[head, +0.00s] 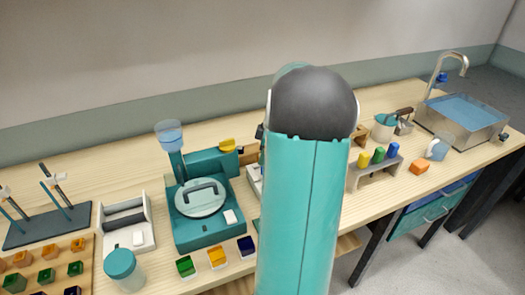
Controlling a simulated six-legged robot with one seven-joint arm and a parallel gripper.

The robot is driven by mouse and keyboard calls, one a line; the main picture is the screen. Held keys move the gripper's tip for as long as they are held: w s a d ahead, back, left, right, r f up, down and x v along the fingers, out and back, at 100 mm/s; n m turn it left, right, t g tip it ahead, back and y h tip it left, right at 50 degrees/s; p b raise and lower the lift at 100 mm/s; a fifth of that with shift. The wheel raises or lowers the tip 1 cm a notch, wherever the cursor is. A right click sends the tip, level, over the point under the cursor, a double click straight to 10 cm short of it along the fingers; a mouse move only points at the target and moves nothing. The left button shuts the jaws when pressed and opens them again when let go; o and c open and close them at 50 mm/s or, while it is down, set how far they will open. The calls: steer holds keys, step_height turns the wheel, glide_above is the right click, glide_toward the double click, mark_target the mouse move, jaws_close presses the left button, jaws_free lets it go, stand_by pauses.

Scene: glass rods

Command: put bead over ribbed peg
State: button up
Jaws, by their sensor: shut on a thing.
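My gripper is hidden behind my own teal arm, which fills the middle of the head view. A grey rack (379,169) right of my arm bears a yellow peg (364,159), a green peg (378,155) and a blue peg (393,150), all upright. At the far left a dark base (46,228) bears thin teal rods (54,198) with clips. I cannot tell which of these, if any, is the ribbed peg. I cannot pick out the bead, nor see what my gripper holds.
A teal machine (207,229) with a round lid stands left of my arm. A block tray (90,252), a lidded jar (124,270) and a white holder (128,234) stand further left.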

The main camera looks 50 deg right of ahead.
steer(key=shift+f, duration=0.15)
stand_by(0.4)
steer(key=shift+f, duration=2.3)
steer(key=o, duration=1)
steer(key=shift+o, duration=0.2)
steer(key=shift+d+r, duration=0.25)
steer(key=shift+r, duration=0.25)
steer(key=v, duration=1.2)
steer(key=shift+a+r, duration=0.3)
steer(key=shift+r, duration=0.1)
steer(key=shift+s, duration=0.1)
